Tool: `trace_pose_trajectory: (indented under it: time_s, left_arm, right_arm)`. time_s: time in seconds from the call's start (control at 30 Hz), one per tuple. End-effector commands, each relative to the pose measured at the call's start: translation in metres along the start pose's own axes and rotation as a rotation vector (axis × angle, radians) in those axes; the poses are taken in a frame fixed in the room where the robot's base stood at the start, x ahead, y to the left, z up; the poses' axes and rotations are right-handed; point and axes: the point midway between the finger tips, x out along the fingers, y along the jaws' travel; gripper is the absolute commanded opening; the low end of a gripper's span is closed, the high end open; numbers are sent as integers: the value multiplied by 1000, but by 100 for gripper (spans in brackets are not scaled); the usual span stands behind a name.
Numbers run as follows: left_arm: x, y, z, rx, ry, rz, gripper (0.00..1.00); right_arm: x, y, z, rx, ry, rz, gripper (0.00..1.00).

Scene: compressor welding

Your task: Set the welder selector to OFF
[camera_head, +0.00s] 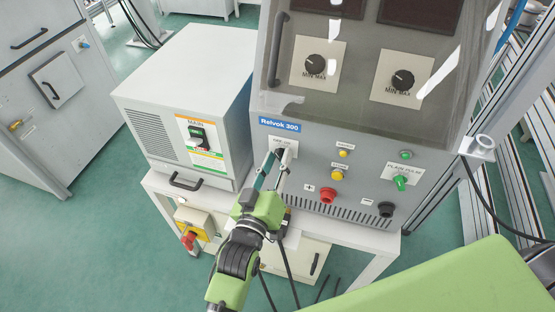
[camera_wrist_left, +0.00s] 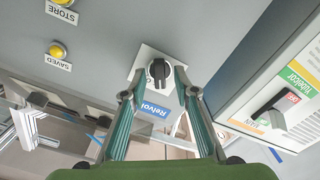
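The welder (camera_head: 345,110) is the grey unit labelled Relvok 300. Its selector is a black knob (camera_wrist_left: 160,72) on a pale plate, seen upside down in the left wrist view; its grip stands roughly vertical there. In the head view the selector plate (camera_head: 284,143) shows, but my left gripper's fingers largely hide the knob. My left gripper (camera_head: 276,160) is open and empty, pointed at the selector. In the left wrist view its fingertips (camera_wrist_left: 159,94) are spread to either side of the knob. I cannot tell whether they touch it. My right gripper is in neither view.
A white MAIN box (camera_head: 180,110) with a switch stands left of the welder on the same white table (camera_head: 352,256).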

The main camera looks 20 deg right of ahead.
Motion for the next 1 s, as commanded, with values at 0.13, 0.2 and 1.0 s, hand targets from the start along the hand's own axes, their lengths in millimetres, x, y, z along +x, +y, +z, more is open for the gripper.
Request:
trace_pose_trajectory:
  time_s: [0.13,0.2,1.0]
  left_arm:
    - [-18,-1,1,-1,-2,-1,28]
    - [-32,0,1,0,-3,-1,28]
    - [-118,0,0,-2,0,0,28]
  right_arm:
    - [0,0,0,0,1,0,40]
    - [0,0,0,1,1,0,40]
    - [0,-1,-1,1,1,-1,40]
